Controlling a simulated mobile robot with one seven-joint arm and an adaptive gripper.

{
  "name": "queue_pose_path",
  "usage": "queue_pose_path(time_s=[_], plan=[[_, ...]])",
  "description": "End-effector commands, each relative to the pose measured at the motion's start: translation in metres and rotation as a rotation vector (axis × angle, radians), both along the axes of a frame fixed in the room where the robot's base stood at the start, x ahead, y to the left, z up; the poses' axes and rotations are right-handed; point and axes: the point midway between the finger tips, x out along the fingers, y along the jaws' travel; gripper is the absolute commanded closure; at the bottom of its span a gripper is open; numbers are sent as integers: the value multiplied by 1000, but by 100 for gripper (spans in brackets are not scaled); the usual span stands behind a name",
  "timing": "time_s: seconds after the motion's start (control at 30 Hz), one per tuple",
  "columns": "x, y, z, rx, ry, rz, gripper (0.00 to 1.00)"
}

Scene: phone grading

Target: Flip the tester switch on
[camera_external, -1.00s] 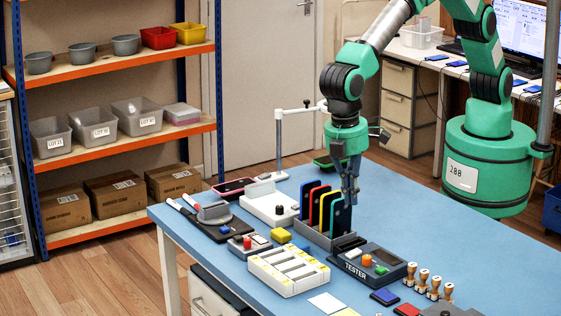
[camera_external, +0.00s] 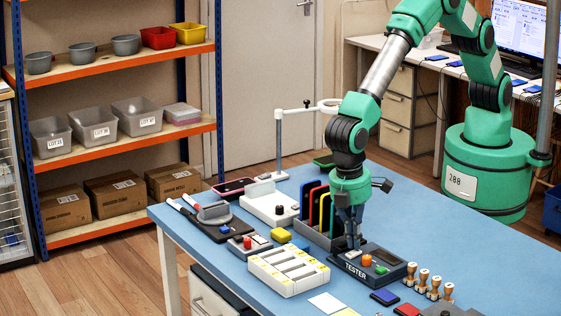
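The tester (camera_external: 350,279) is a dark box with its name on the front, lying on the blue table. An orange knob or button (camera_external: 367,260) and a small green part (camera_external: 381,269) show on its top. I cannot tell which of its parts is the switch. My gripper (camera_external: 353,246) points down over the back left part of the tester, left of the orange part. The fingers look close together, but their gap is too small to judge. They hide part of the tester's top, and I cannot tell whether they touch it.
A rack of coloured upright phones (camera_external: 307,199) stands just behind and left of my gripper. A white slotted tray (camera_external: 288,271) is left of the tester. Several wooden-handled stamps (camera_external: 423,281) stand to its right. The table's right back area (camera_external: 440,235) is clear.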

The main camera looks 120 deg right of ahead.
Motion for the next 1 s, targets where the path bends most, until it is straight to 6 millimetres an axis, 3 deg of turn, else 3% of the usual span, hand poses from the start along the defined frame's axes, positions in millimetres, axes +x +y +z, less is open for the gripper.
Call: queue_pose_path(time_s=[0.57, 1.0], plan=[[-1, 0, -4, 0, -13, 0, 100], [-7, -1, -13, -1, -157, 0, 100]])
